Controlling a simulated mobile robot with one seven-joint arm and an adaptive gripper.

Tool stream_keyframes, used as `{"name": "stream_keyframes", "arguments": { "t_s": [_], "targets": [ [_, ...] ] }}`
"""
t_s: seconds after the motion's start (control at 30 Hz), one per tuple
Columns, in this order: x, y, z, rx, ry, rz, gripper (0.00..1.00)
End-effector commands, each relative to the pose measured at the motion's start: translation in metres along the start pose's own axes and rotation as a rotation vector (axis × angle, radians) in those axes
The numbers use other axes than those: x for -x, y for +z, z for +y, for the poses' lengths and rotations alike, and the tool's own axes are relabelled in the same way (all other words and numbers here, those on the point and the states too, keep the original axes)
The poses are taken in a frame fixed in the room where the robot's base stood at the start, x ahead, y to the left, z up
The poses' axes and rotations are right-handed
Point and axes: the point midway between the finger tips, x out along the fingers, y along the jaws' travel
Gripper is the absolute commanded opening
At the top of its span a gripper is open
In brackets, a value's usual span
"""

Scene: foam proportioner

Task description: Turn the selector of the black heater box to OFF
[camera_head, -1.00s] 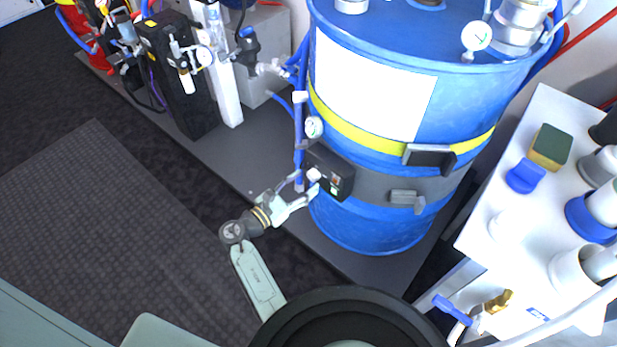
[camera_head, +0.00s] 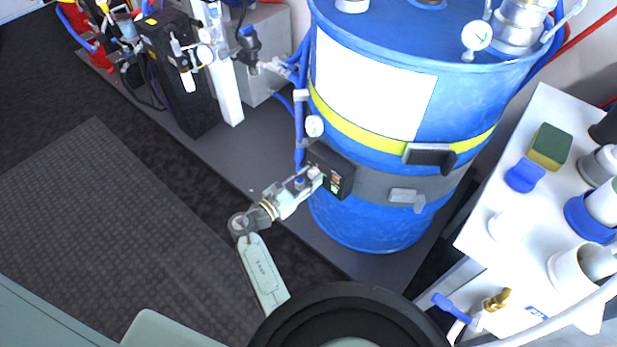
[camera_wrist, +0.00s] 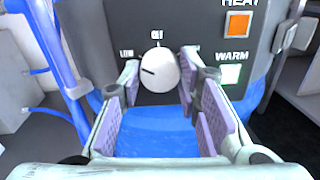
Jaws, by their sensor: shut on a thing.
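The black heater box (camera_head: 338,165) is fixed to the grey band around the blue drum. In the wrist view, its dark face (camera_wrist: 195,28) carries a round white selector (camera_wrist: 159,71). The dark mark on the selector points left, slightly upward, toward a small label that seems to read LOW. Another short label sits above the selector; it is too blurred to read surely. My gripper (camera_wrist: 159,80) is shut on the selector, one fingertip at its left side and one at its right. In the head view my gripper (camera_head: 312,178) reaches the box from the lower left.
An orange HEAT square (camera_wrist: 238,24) and a pale green WARM square (camera_wrist: 230,74) are right of the selector. A blue pipe and gauge (camera_head: 314,126) run close to the box's left. A white bench (camera_head: 500,225) stands right of the drum (camera_head: 375,235).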

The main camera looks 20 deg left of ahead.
Motion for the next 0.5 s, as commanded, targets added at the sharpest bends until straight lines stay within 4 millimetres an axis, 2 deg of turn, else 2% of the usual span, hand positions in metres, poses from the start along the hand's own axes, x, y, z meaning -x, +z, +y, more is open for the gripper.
{"name": "stream_keyframes", "arguments": {
  "t_s": [0.27, 0.5],
  "targets": [
    [0.0001, 0.0000, -0.0001, 0.000, 0.000, 0.000, 0.03],
    [0.0000, -0.0008, -0.0002, -0.024, 0.000, 0.000, 0.03]
  ]
}}
